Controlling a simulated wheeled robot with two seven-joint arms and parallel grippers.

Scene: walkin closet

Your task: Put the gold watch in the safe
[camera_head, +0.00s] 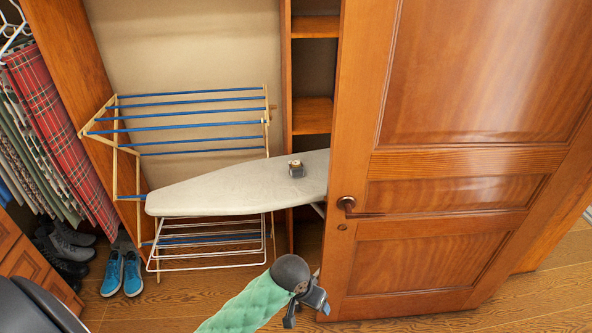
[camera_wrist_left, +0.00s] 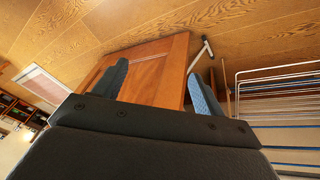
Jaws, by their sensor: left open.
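A small gold-and-dark object (camera_head: 297,168), which looks like the gold watch, sits on the grey ironing board (camera_head: 225,185) near its right end. Its details are too small to make out. My left gripper (camera_head: 306,302) is low in front of the board, below and apart from the watch, close to the wooden door's lower left edge. In the left wrist view its two blue-grey fingers (camera_wrist_left: 158,75) are spread with nothing between them. My right gripper is not in view. No safe shows in either view.
A wooden door (camera_head: 440,190) with a dark handle (camera_head: 347,204) fills the right and hides the board's right end. A drying rack (camera_head: 190,120) stands behind the board. Blue shoes (camera_head: 122,272) and hanging clothes (camera_head: 62,125) are at left. Some floor is bare at front.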

